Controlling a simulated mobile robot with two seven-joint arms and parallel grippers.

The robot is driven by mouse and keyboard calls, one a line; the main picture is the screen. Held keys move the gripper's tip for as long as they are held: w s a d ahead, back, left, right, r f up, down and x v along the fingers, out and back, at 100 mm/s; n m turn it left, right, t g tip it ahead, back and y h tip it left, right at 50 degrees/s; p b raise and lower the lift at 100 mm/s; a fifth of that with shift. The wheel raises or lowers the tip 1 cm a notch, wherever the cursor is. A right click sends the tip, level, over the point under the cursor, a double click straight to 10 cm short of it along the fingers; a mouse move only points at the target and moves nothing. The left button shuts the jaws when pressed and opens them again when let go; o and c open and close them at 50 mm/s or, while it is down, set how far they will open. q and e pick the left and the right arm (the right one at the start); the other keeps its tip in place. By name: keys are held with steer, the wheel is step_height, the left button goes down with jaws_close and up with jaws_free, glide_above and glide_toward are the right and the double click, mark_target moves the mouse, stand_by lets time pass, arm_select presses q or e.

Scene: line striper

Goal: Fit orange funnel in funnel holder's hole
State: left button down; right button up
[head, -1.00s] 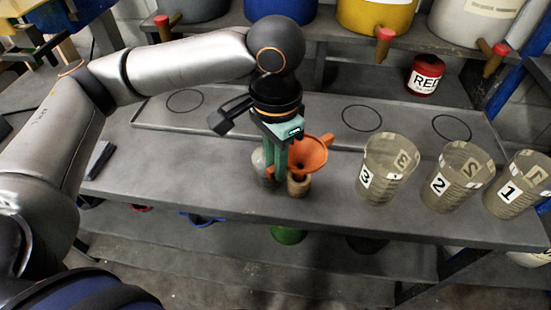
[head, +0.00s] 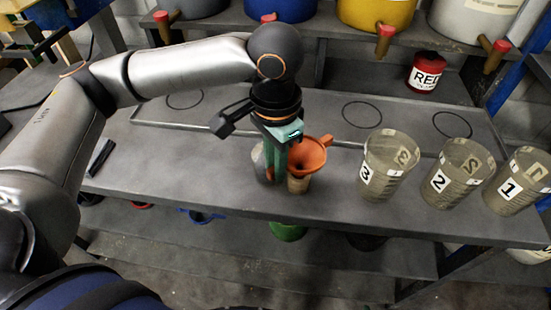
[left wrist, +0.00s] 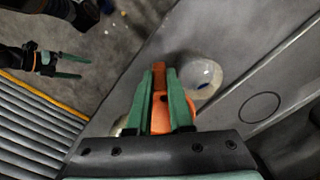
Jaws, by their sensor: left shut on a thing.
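The orange funnel (head: 308,158) is upright at mid-table, its handle pointing back right. My left gripper (head: 274,170) is shut on its left side. The left wrist view shows orange (left wrist: 160,80) between the green fingers. A short brown cylinder (head: 299,185), apparently the funnel holder, stands directly under the funnel. The funnel hides the hole, so I cannot tell how deep the spout sits. My right gripper (left wrist: 70,66) shows only in the left wrist view, open and empty, away from the table.
A clear container (head: 259,160) stands just left of my left gripper. Cups marked 3 (head: 388,165), 2 (head: 456,175) and 1 (head: 518,183) stand to the right. A RED can (head: 425,72) is behind.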

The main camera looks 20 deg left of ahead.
arm_select(q)
steer(key=shift+f, duration=0.45)
stand_by(0.5)
steer(key=shift+f, duration=0.7)
steer(key=shift+p, duration=0.8)
steer(key=c, duration=0.7)
jaws_free()
steer(key=shift+c, duration=0.2)
steer(key=shift+o, duration=0.3)
steer(key=shift+r, duration=0.1)
